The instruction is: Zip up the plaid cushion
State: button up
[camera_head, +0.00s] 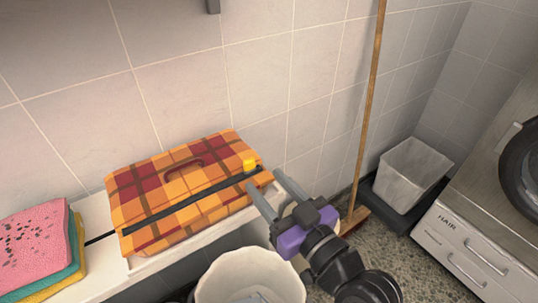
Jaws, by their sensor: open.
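The plaid cushion (150,200), orange, red and brown, lies on a white ledge against the tiled wall. A dark zip line (190,202) runs along it from the left end to the right end. A yellow zip pull (249,165) stands up near the zip's right end. It is too small to tell how far the zip is closed. My gripper (263,181) is open at the cushion's right end, its two grey fingers pointing toward the pull. The pull looks just beyond the fingertips, not between them.
Folded pink, teal and yellow towels (35,245) sit left of the cushion on the ledge (97,210). A white bin (250,270) stands below in front. A broom (368,110), a grey bin (408,175) and a drawer unit marked HAIR (470,240) are to the right.

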aim_at(251, 165)
jog(key=shift+p+x, duration=0.35)
jog(key=shift+x, duration=3.55)
grip_shut()
